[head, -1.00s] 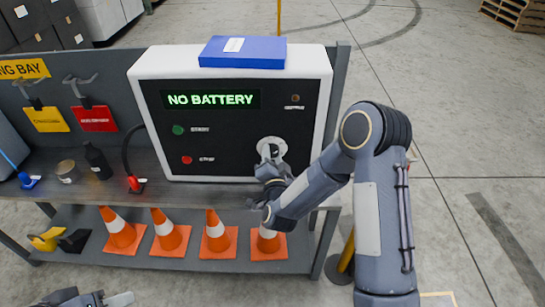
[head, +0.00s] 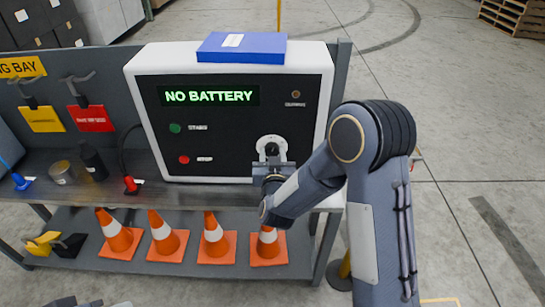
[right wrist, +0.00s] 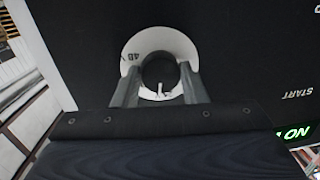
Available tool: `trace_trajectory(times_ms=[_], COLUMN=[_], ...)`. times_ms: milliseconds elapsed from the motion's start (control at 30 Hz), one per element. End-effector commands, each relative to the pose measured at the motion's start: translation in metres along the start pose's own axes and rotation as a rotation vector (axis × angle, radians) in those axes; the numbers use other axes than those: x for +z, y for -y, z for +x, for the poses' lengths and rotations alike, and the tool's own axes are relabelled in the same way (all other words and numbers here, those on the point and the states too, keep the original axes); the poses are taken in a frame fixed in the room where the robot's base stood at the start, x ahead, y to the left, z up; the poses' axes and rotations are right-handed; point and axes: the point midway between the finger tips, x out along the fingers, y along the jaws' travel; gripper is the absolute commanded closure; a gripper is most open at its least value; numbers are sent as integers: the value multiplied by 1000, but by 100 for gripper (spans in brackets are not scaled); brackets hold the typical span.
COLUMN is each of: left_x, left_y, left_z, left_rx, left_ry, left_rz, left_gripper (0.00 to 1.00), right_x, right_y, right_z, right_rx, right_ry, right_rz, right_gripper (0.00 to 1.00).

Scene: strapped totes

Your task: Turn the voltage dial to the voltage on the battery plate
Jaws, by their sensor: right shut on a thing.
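The charger (head: 225,130) is a white-framed box with a black front, and its display (head: 210,96) reads NO BATTERY. The voltage dial (head: 271,143) is a white disc with a black knob at the lower right of that front. In the right wrist view the knob (right wrist: 158,70) sits between my right gripper's fingers (right wrist: 158,86), which are shut on it. A white pointer mark shows on the knob, and a partly hidden number on the disc. My right gripper (head: 272,160) covers the dial's lower edge. Part of my left gripper (head: 92,303) shows at the bottom edge. No battery plate is recognisable.
A blue slab (head: 242,48) lies on the charger. Green start (head: 175,128) and red stop (head: 183,160) buttons are left of the dial. A bottle (head: 93,162) and tin (head: 62,172) stand on the bench. Several orange cones (head: 215,240) stand on the shelf below.

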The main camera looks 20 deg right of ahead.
Motion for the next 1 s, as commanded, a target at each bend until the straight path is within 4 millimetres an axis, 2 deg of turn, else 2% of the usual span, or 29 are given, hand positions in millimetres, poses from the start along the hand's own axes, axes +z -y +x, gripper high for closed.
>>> trace_trajectory(times_ms=[400, 1000], left_x=[-1, -1], left_y=[-1, -1], left_z=[-2, -2], left_rx=[0, 0], left_ry=[0, 0], left_rz=[0, 0], left_gripper=[64, 64], right_x=[0, 0], right_y=[0, 0], right_z=[0, 0], right_rx=[16, 18], right_ry=[16, 19], right_rz=[-214, -254], right_gripper=[84, 84])
